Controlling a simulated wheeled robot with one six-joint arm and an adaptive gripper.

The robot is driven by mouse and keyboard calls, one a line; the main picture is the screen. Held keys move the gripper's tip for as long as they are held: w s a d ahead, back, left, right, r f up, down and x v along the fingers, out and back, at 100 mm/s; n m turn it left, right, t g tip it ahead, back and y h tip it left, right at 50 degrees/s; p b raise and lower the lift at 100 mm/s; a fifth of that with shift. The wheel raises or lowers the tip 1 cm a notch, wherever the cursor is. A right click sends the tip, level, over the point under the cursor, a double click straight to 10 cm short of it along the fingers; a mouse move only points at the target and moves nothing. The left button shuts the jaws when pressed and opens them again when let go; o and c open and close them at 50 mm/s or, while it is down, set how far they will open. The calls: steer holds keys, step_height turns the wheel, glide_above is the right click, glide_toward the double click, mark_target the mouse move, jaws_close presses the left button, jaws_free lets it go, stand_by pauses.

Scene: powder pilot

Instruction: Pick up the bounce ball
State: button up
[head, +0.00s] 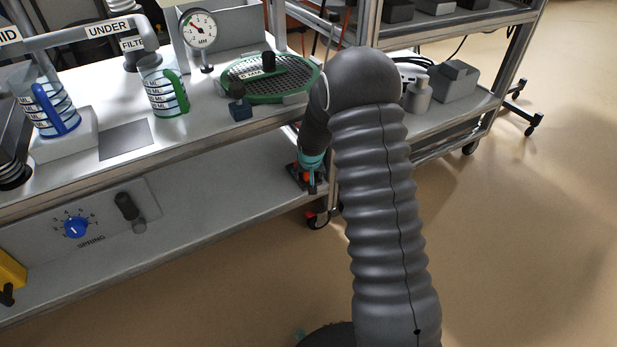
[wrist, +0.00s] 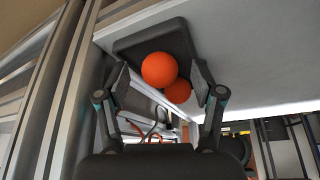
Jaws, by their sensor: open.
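Two orange balls show in the wrist view, one larger and nearer the picture's top (wrist: 159,69), the other partly hidden behind it (wrist: 178,92). They are at a dark square tray (wrist: 125,44) on a pale shelf. My gripper (wrist: 161,82) is open, with one finger on each side of the balls in the picture. I cannot tell whether a finger touches them. In the head view my gripper (head: 311,183) is low at the lower shelf's right end, by a bit of orange; my arm hides part of that spot.
The lower shelf (head: 230,172) lies under a bench top with measuring jugs (head: 163,88), a dial gauge (head: 198,30) and a round green-rimmed sieve (head: 270,78). A wheeled rack (head: 480,105) stands close on the right. Open floor (head: 530,230) lies at the right.

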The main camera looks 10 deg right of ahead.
steer(key=shift+f, duration=0.1)
steer(key=c, duration=1.1)
steer(key=shift+r, duration=0.5)
step_height(320, 180, up, 4)
steer(key=shift+f+p, duration=0.2)
steer(key=shift+p, duration=0.2)
steer(key=s+d+r, duration=0.1)
steer(key=s+r, duration=0.1)
steer(key=s, duration=0.1)
steer(key=s+d+r, duration=0.2)
steer(key=s, duration=0.2)
steer(key=s+d+r, duration=0.2)
steer(key=s, duration=0.1)
steer(key=shift+s+d+r+p, duration=0.15)
steer(key=shift+s+r+p, duration=0.05)
steer(key=shift+p, duration=0.2)
